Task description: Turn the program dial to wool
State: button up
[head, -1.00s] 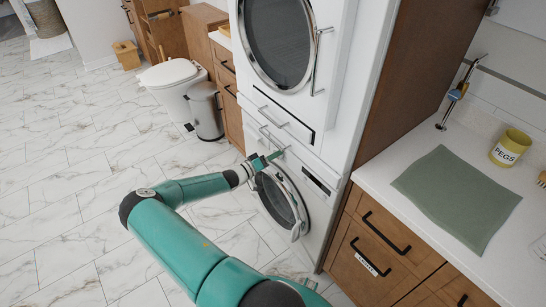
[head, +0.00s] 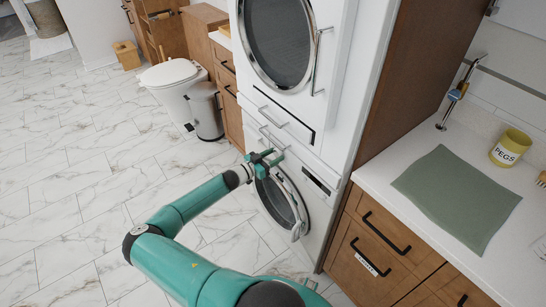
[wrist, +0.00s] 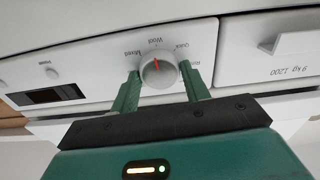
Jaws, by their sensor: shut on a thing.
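The program dial (wrist: 160,72) is a round, pale knob with a red pointer mark on the front panel of the lower white washing machine (head: 312,218). In the wrist view the panel appears upside down. The red mark points up, roughly at the label that seems to read "Wool", between "Mixed" on the left and "Quick" on the right. My gripper (wrist: 158,76) has one green finger on each side of the dial and is shut on it. In the head view my gripper (head: 268,158) is at the washer's upper front and hides the dial.
The washer's round door (head: 282,200) is just below my gripper. A small dark display (wrist: 48,96) and a drawer with a raised handle (wrist: 285,42) flank the dial. A second machine (head: 278,40) stands above. The marble floor (head: 80,190) at left is open.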

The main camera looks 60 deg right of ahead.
jog(key=shift+m, duration=0.4)
jog(key=o, duration=1)
jog(key=v, duration=1.3)
jog(key=shift+a, duration=0.35)
jog(key=shift+w, duration=0.2)
